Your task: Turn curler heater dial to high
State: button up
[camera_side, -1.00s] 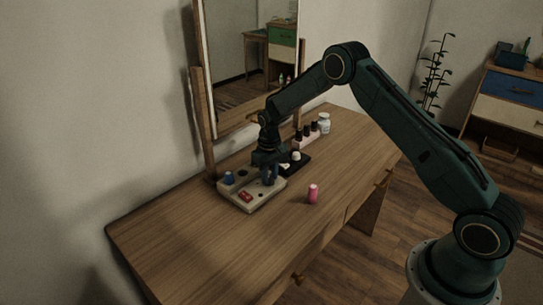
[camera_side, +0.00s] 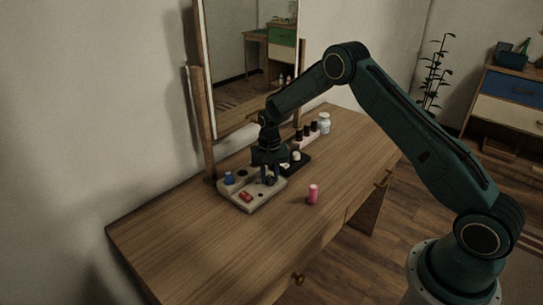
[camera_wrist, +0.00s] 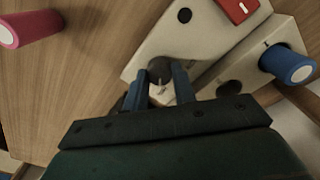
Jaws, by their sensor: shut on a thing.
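The curler heater (camera_side: 236,201) is a cream box on the dressing table; it also shows in the wrist view (camera_wrist: 205,30). It carries a red switch (camera_side: 246,196), which is at the top right of the wrist view (camera_wrist: 238,9). The heater dial (camera_wrist: 159,66) is a dark round knob with a pale mark. My gripper (camera_side: 269,181) points down over the heater. In the wrist view its blue fingers (camera_wrist: 162,77) stand on either side of the dial, shut on it. They partly hide it, and I cannot tell its exact setting. The dial is hidden by the fingers in the side view.
A blue curler (camera_side: 229,178) stands upright in the heater. A pink curler (camera_side: 313,194) stands on the table to the right. Behind my gripper are a black tray (camera_side: 303,162), dark-capped bottles (camera_side: 306,136) and a white jar (camera_side: 324,124). The table's left front is clear.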

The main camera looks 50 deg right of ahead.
aim_at(270, 178)
jog(key=o, duration=1)
jog(key=shift+r, duration=0.1)
jog(key=shift+r, duration=6.85)
